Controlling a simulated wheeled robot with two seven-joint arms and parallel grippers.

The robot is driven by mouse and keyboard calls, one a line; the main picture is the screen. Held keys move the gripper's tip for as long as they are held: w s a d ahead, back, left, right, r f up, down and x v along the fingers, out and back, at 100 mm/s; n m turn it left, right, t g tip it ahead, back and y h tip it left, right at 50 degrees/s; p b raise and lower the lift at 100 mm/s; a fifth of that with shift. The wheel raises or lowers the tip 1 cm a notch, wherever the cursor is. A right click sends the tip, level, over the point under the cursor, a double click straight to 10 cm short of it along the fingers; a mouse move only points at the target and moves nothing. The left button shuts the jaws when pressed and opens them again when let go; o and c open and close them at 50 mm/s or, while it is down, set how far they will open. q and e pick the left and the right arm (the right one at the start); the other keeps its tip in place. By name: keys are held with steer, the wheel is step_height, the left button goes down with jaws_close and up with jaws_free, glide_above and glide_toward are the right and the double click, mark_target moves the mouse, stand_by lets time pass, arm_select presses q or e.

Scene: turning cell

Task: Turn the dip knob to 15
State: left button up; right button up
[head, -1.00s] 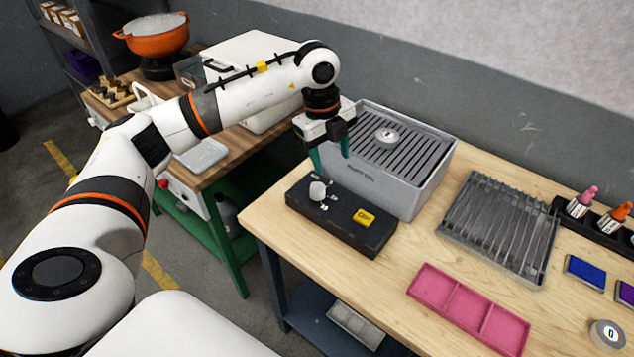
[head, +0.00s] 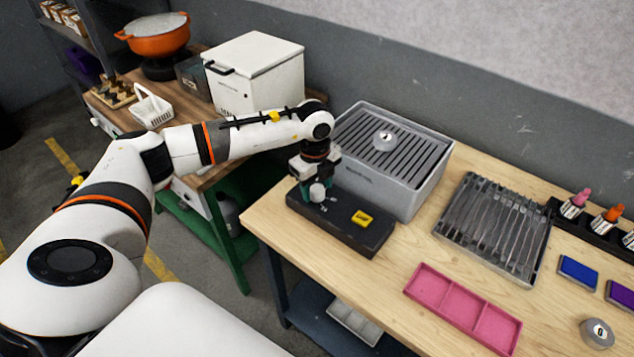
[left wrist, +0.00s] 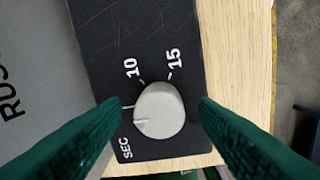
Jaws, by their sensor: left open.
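The dip knob (head: 317,192) is a pale grey round knob on a black control box (head: 343,224). In the left wrist view the knob (left wrist: 160,110) carries a pointer mark on its left side, slightly below the tick left of it and away from both the 10 (left wrist: 131,67) and the 15 (left wrist: 173,58). The SEC label (left wrist: 126,147) is at lower left. My left gripper (left wrist: 160,125) is open, its green fingers on either side of the knob with gaps visible. Any number by the left tick is hidden by a finger. My right gripper is not in view.
A grey slatted tank (head: 395,150) stands right behind the box. A yellow button (head: 362,218) is on the box's right part. A metal rack (head: 495,225), a pink tray (head: 463,308) and ink pads (head: 578,271) lie to the right. Bare wood lies between them.

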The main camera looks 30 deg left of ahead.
arm_select(q)
steer(key=shift+f, duration=0.1)
steer(key=c, duration=1)
